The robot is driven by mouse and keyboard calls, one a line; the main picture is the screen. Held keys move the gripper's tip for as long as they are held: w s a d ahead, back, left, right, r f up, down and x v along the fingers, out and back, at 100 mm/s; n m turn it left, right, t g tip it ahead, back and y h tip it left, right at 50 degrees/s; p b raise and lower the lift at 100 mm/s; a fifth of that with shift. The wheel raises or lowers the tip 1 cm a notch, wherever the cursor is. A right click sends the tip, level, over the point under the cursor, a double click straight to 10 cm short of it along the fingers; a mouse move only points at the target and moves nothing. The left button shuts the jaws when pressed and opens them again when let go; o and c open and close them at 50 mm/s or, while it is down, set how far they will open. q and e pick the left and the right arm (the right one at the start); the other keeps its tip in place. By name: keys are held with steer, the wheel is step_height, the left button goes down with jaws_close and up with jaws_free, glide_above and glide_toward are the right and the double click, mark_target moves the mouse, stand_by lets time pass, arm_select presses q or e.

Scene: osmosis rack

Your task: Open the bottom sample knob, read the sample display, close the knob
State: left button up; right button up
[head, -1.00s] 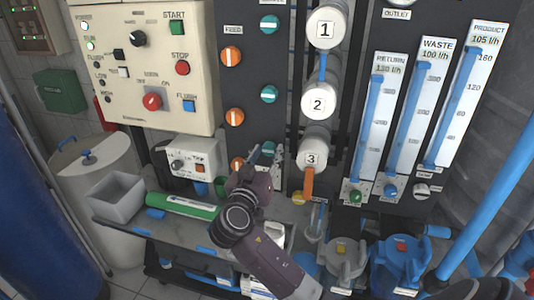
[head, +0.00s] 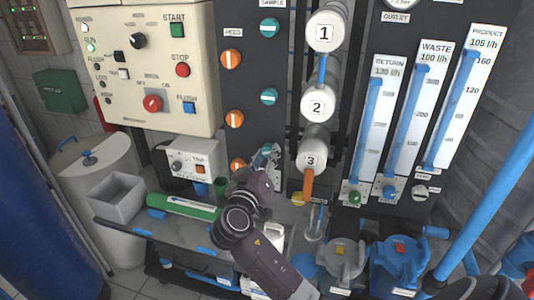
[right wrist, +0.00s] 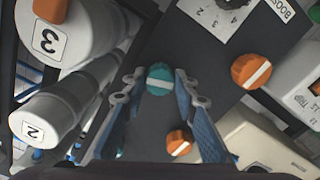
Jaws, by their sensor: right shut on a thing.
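The bottom sample knob is teal with a pale stripe and sits between the fingertips of my right gripper (head: 267,153). In the head view the gripper mostly hides it. In the right wrist view the knob (right wrist: 159,80) shows clearly, a finger of the right gripper (right wrist: 154,84) on each side, shut on it. Its stripe runs nearly level in that view. Two more teal knobs, the upper (head: 269,24) and the middle (head: 269,97), sit above it in the sample column. I cannot make out a sample display. My left gripper is not in view.
Orange feed knobs (head: 231,58) run down beside the teal column. White numbered cylinders (head: 317,103) and an orange handle (head: 308,184) stand close to the right.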

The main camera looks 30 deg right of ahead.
steer(key=n+p, duration=0.1)
steer(key=n, duration=0.2)
steer(key=shift+r+n+p, duration=0.1)
steer(key=shift+n+p, duration=0.25)
steer(key=shift+n, duration=0.05)
steer(key=n+p, duration=0.2)
steer(key=n, duration=0.1)
steer(key=shift+n, duration=0.3)
steer(key=n+p, duration=0.3)
steer(key=n, duration=0.1)
steer(key=shift+n+p, duration=0.7)
steer(key=shift+n, duration=0.7)
steer(key=shift+f, duration=0.2)
steer(key=shift+a, duration=0.1)
steer(key=o, duration=1.1)
steer(key=shift+r, duration=0.1)
steer(key=shift+o, duration=0.2)
